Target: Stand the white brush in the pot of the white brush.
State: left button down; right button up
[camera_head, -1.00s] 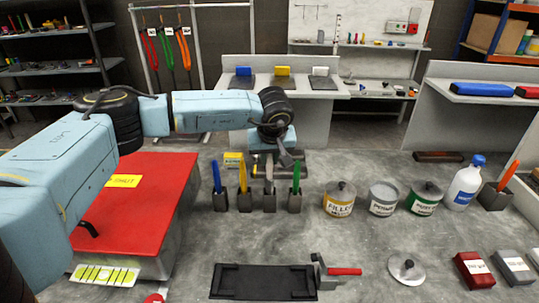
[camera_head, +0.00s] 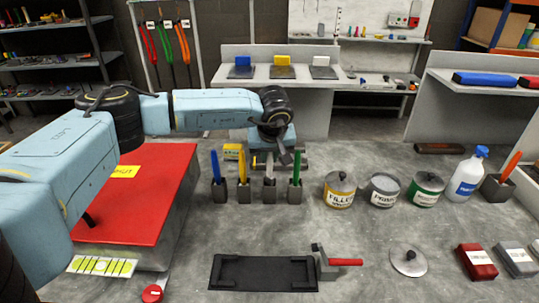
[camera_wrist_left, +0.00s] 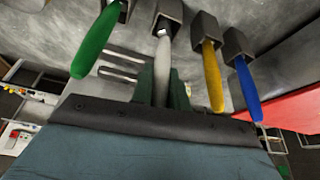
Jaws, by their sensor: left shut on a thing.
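The white brush (camera_wrist_left: 162,64) is upright between the jaws of my left gripper (camera_head: 269,160), which is shut on it. In the head view the arm and jaws hide most of its handle. The dark pot of the white brush (camera_head: 269,192) stands on the grey floor surface directly below. The brush's lower end meets this pot's mouth, also seen in the left wrist view (camera_wrist_left: 172,10); how deep it sits I cannot tell. My right gripper is out of view.
Blue (camera_head: 216,166), yellow (camera_head: 242,168) and green (camera_head: 297,168) brushes stand in close pots on either side. Several cans, such as the filler can (camera_head: 339,190), stand to the right. A black tray (camera_head: 263,272) lies in front, with clear floor between.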

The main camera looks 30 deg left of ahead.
pick_arm(q)
jog(key=shift+f+b, duration=0.5)
jog(key=shift+f, duration=0.35)
jog(key=c, duration=1.3)
grip_release()
jog(key=v, duration=1.3)
jog(key=shift+d+r, duration=0.1)
jog(key=shift+r, duration=0.05)
jog(key=shift+s, duration=0.1)
